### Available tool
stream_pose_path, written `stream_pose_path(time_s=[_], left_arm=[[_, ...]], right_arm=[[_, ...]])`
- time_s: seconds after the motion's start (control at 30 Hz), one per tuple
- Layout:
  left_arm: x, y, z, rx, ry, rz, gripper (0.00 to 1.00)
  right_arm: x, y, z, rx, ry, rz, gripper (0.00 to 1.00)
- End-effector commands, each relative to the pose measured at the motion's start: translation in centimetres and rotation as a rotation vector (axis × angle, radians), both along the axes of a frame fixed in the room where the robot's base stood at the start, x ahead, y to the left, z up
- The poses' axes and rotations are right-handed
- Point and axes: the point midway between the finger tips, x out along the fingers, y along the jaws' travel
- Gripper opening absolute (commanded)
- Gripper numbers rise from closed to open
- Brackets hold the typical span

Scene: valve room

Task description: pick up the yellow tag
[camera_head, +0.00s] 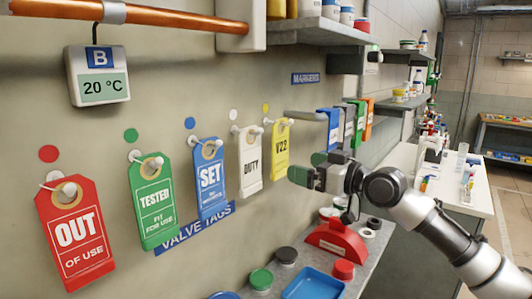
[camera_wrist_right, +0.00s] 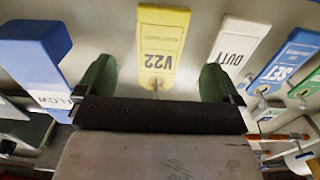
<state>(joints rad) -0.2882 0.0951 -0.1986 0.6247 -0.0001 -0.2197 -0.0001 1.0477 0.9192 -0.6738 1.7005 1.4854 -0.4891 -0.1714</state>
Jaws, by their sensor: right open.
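The yellow tag (camera_head: 281,143), marked V22, hangs from a peg on the wall at the right end of a row of tags. In the right wrist view the yellow tag (camera_wrist_right: 163,40) appears upside down, ahead of the gap between my fingers. My right gripper (camera_head: 308,170) is open and empty, with green finger pads, just right of and slightly below the tag in the head view. The fingers (camera_wrist_right: 157,80) stand apart on either side of the tag's line, and no contact shows. My left gripper is not in view.
The white DUTY tag (camera_head: 250,162) hangs close to the left of the yellow one. Blue SET (camera_head: 210,180), green TESTED and red OUT tags hang further left. Colored holders (camera_head: 329,129) are on the wall to the right. A bench with a red holder (camera_head: 337,242) and a blue tray (camera_head: 313,285) lies below.

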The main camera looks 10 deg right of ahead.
Motion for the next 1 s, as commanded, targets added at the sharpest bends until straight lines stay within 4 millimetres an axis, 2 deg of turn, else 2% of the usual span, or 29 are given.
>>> stream_pose_path(time_s=[0.1,0.33,0.47,0.6,0.7,1.0], left_arm=[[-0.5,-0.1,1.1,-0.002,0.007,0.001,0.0],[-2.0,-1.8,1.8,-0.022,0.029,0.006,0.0],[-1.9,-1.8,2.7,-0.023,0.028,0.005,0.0],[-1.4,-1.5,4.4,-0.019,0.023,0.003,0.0],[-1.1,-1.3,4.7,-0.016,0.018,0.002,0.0],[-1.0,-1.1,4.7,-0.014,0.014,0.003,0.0]], right_arm=[[1.6,1.4,0.4,0.001,0.002,0.003,0.96],[3.7,2.9,0.2,-0.001,0.001,0.001,0.96],[4.5,3.6,0.3,-0.001,0.002,0.002,0.96],[6.2,5.0,0.5,0.0,0.003,0.002,0.96],[7.3,5.8,0.2,0.001,0.002,0.002,0.96],[7.9,6.2,-0.2,-0.002,0.001,0.0,0.96]])
